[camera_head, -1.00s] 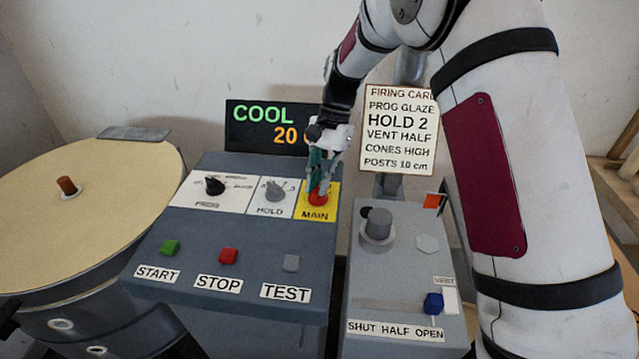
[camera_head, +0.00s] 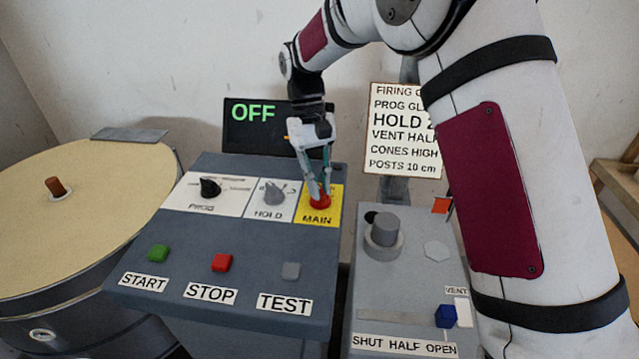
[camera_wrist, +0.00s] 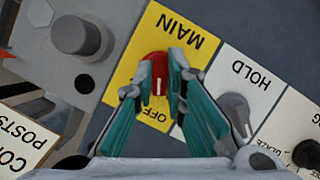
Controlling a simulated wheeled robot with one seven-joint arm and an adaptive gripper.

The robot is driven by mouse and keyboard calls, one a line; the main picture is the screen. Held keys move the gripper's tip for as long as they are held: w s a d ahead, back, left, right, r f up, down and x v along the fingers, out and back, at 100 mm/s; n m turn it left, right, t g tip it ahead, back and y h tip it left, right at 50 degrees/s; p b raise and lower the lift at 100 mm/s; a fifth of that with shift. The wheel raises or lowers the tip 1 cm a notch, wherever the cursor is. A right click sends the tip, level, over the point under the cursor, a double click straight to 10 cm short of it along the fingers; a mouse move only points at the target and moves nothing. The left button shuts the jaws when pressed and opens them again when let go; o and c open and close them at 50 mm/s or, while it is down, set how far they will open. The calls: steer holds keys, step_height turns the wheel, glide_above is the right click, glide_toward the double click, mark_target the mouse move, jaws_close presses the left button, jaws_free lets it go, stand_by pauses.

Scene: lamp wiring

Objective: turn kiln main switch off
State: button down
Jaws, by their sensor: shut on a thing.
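The kiln main switch is a red rotary knob (camera_head: 319,201) on a yellow plate (camera_head: 318,219) labelled MAIN. In the wrist view the red knob (camera_wrist: 157,72) sits between my fingers, with its white mark pointing toward the word OFF. My gripper (camera_head: 319,192) is shut on the knob from above, its teal-padded fingers on either side; it also shows in the wrist view (camera_wrist: 160,85). The display (camera_head: 262,126) behind the panel reads OFF in green; its right part is hidden by my arm.
The HOLD knob (camera_head: 274,193) and PROG knob (camera_head: 210,188) sit left of MAIN. START (camera_head: 158,253), STOP (camera_head: 222,262) and TEST (camera_head: 291,271) buttons are in front. A box with a blue vent slider (camera_head: 445,316) stands right. The round kiln lid (camera_head: 85,200) is at left.

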steer(key=shift+s+d+f+n+h, duration=0.15)
steer(key=shift+n+h, duration=0.2)
steer(key=shift+n, duration=0.45)
steer(key=shift+s+a+f+n+h, duration=0.15)
steer(key=shift+n+h, duration=0.2)
steer(key=shift+n, duration=0.45)
steer(key=shift+w+d, duration=0.1)
steer(key=c, duration=1.7)
jaws_free()
steer(key=shift+o, duration=0.2)
steer(key=shift+w+r, duration=0.1)
steer(key=shift+r, duration=0.05)
steer(key=v, duration=1.2)
steer(key=shift+s, duration=0.25)
